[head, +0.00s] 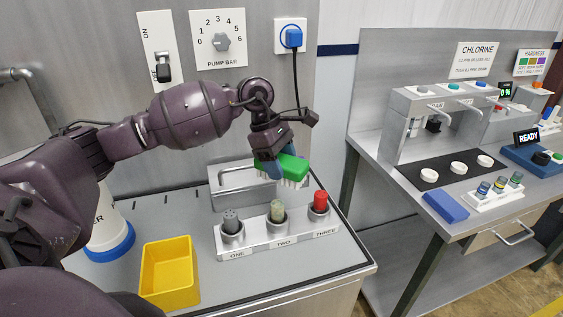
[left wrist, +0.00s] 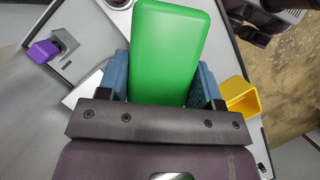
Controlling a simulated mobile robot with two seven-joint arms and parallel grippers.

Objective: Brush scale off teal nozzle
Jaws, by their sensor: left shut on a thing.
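My left gripper (head: 270,166) is shut on a green brush (head: 294,167) with white bristles facing down. It holds the brush in the air above and behind the nozzle rack (head: 255,247). In the left wrist view the brush's green back (left wrist: 168,50) sits between the blue fingers. The rack holds a dark grey nozzle (head: 231,221) at ONE, a pale grey-green nozzle (head: 277,210) at TWO and a red nozzle (head: 320,199) at THREE. The one at TWO is nearest to teal, with a dull, pale surface. The brush is apart from the nozzles. My right gripper is out of view.
A yellow bin (head: 168,272) stands at the bench's front left; it also shows in the left wrist view (left wrist: 240,97). A grey metal box (head: 228,199) is behind the rack. A blue plug (head: 293,37) with a hanging cord is on the wall. A second bench stands right.

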